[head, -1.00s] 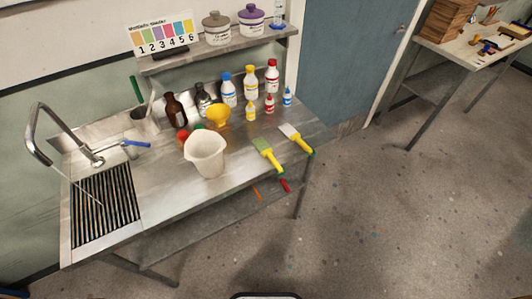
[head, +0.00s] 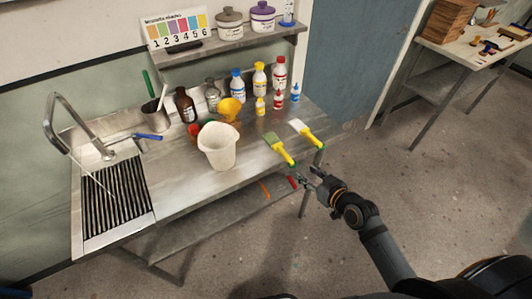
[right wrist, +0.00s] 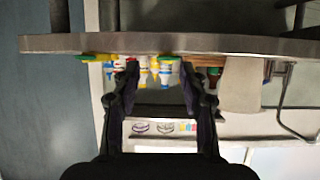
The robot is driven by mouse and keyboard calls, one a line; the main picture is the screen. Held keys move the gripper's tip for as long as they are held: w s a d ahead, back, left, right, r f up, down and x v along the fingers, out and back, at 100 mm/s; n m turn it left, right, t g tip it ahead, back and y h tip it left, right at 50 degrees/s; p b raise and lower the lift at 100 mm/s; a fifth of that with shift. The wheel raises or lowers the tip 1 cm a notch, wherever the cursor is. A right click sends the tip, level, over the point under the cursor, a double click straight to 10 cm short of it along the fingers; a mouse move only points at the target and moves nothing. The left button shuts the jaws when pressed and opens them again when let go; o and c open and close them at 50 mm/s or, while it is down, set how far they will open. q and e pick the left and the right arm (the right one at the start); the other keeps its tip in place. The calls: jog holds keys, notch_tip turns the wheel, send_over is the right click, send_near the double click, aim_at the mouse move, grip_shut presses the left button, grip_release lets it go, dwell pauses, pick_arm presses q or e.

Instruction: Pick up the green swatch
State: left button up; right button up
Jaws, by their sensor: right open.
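No plain swatch is certain. The closest match is a flat green-headed tool with a yellow handle (head: 279,148), lying on the steel bench (head: 180,180) near its front edge. A similar tool with a whitish head (head: 308,133) lies to its right. My right gripper (head: 311,178) is open and empty, just off the front edge, below and right of the green-headed tool's handle end. In the right wrist view its two fingers (right wrist: 160,72) stand apart, with a yellow and green handle end (right wrist: 164,58) showing beyond, between them. My left gripper is out of view.
A white pitcher (head: 217,148) stands left of the tools. Several bottles, including a yellow-capped one (head: 259,80), stand behind. A green strip (head: 147,82) rises from a cup. A numbered colour card (head: 177,30) is on the upper shelf. The bench edge (right wrist: 230,44) crosses the wrist view.

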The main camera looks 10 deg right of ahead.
aim_at(286, 155)
jog(key=shift+y, duration=0.3)
jog(key=w+a, duration=0.2)
jog(key=w, duration=0.1)
jog(key=w+a, duration=0.1)
jog(key=w, duration=0.1)
jog(key=shift+w+r+p, duration=0.15)
jog(key=shift+w+p, duration=0.1)
jog(key=shift+p, duration=0.05)
jog(key=x, duration=0.2)
jog(key=p+x, duration=0.1)
jog(key=x, duration=0.1)
jog(key=shift+w+r, duration=0.1)
jog(key=shift+r, duration=0.15)
jog(key=shift+w+a+f, duration=0.2)
jog(key=shift+w+f, duration=0.05)
jog(key=shift+w, duration=0.1)
jog(key=shift+s+d+r, duration=0.1)
jog(key=shift+s, duration=0.05)
jog(key=c, duration=0.3)
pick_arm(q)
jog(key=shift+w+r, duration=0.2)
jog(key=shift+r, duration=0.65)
pick_arm(e)
grip_shut()
